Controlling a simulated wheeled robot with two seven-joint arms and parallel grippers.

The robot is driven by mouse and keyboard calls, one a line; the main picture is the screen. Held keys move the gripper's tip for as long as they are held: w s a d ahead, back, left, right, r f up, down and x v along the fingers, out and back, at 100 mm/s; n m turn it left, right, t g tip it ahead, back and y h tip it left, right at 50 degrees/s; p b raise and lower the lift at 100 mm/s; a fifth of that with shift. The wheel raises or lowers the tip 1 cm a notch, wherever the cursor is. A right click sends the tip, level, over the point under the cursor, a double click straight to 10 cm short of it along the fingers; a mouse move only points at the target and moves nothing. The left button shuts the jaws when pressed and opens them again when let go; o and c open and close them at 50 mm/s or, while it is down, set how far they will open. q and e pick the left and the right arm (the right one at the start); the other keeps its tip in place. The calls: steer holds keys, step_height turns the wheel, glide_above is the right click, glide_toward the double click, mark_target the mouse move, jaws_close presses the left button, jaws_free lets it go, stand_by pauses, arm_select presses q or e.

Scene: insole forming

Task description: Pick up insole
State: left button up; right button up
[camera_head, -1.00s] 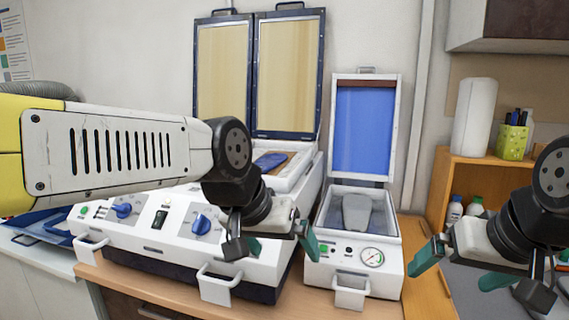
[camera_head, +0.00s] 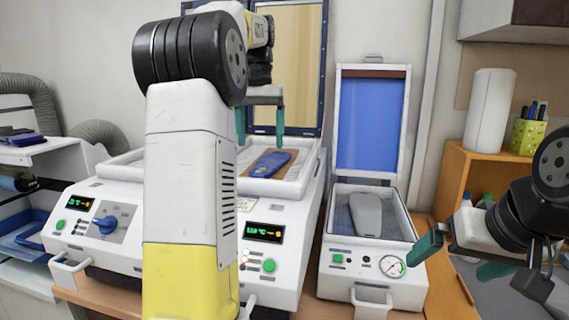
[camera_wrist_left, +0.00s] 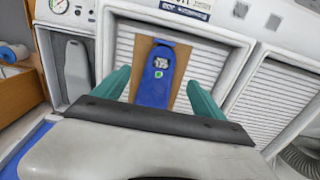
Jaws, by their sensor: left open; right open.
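A blue insole (camera_head: 270,163) lies on a brown sheet (camera_head: 287,170) in the open heating machine, right of my raised left arm. It also shows in the left wrist view (camera_wrist_left: 155,80), centred between the fingers. My left gripper (camera_head: 261,128) is open and empty, pointing down above and a little behind the insole, apart from it. My right gripper (camera_head: 455,256) is open and empty at the right edge; part of it is out of view.
A smaller press (camera_head: 372,275) with an open blue-lined lid (camera_head: 370,122) stands to the right, holding a grey insole form (camera_head: 365,213). A wooden shelf (camera_head: 463,168) with a paper roll (camera_head: 490,110) stands at the far right.

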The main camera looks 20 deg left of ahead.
mark_target(261, 171)
arm_select(q)
step_height(261, 171, down, 8)
steer(key=shift+r, duration=0.2)
stand_by(0.3)
steer(key=c, duration=1.5)
